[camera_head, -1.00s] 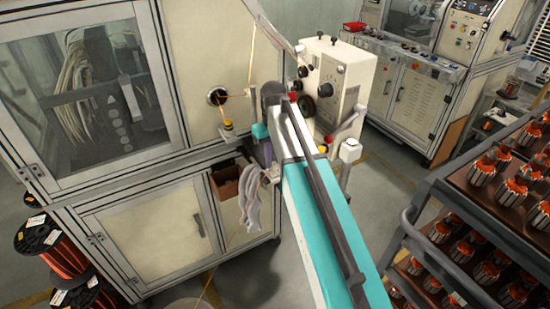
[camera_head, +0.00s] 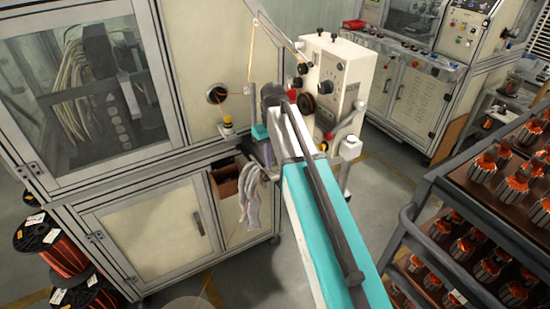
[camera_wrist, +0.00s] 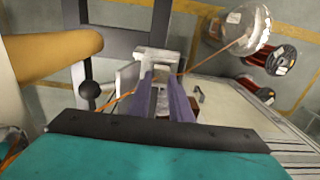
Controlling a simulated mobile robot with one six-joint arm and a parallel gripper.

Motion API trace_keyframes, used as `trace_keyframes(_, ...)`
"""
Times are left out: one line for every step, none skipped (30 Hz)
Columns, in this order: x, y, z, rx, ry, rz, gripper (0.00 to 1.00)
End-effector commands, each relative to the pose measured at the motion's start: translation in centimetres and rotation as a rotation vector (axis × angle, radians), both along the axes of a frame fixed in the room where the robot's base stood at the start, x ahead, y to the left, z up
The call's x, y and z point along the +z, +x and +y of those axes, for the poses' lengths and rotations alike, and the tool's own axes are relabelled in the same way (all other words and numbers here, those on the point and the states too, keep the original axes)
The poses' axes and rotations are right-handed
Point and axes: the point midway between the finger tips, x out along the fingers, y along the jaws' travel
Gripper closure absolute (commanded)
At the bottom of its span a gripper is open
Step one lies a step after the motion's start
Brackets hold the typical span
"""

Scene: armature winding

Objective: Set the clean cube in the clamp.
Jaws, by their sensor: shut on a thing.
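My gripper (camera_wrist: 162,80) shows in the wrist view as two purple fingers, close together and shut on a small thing. That thing, taken as the clean cube, is mostly hidden between the fingers, and its faces cannot be made out. A pale metal fixture (camera_wrist: 157,56) lies just beyond the fingertips; it may be the clamp, but I cannot tell whether the held thing touches it. In the head view my arm covers most of this spot, and only a bit of purple finger (camera_head: 265,152) shows beside the winding machine.
The pale control box (camera_head: 336,82) stands close right of my arm. Orange wire crosses near the fingers. A rack (camera_head: 420,220) of wound armatures stands at right; wire spools (camera_head: 60,245) stand at left.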

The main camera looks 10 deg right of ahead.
Motion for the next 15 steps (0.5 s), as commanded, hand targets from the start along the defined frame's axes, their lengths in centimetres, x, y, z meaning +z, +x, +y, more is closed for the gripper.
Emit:
trace_keyframes(-0.15, 0.0, 0.01, 0.0, 0.0, 0.0, 1.0)
trace_keyframes(-0.21, 0.0, 0.01, 0.0, 0.0, 0.0, 1.0)
trace_keyframes(-0.29, 0.0, 0.01, 0.0, 0.0, 0.0, 1.0)
trace_keyframes(-0.34, 0.0, 0.01, 0.0, 0.0, 0.0, 1.0)
trace_keyframes(-0.39, -0.01, 0.02, 0.0, 0.0, 0.0, 1.0)
trace_keyframes(-0.45, -0.01, 0.02, 0.0, 0.0, 0.0, 1.0)
trace_keyframes(-0.48, 0.0, 0.02, 0.0, 0.0, 0.0, 1.0)
trace_keyframes(-0.5, -0.01, 0.02, 0.0, 0.0, 0.0, 1.0)
trace_keyframes(-0.52, 0.0, 0.02, 0.0, 0.0, 0.0, 1.0)
trace_keyframes(-0.53, 0.0, 0.02, 0.0, 0.0, 0.0, 1.0)
trace_keyframes(-0.53, 0.0, 0.02, 0.0, 0.0, 0.0, 1.0)
trace_keyframes(-0.53, 0.0, 0.02, 0.0, 0.0, 0.0, 1.0)
trace_keyframes(-0.53, 0.0, 0.02, 0.0, 0.0, 0.0, 1.0)
trace_keyframes(-0.53, 0.0, 0.02, 0.0, 0.0, 0.0, 1.0)
trace_keyframes(-0.53, 0.0, 0.03, 0.0, 0.0, 0.0, 1.0)
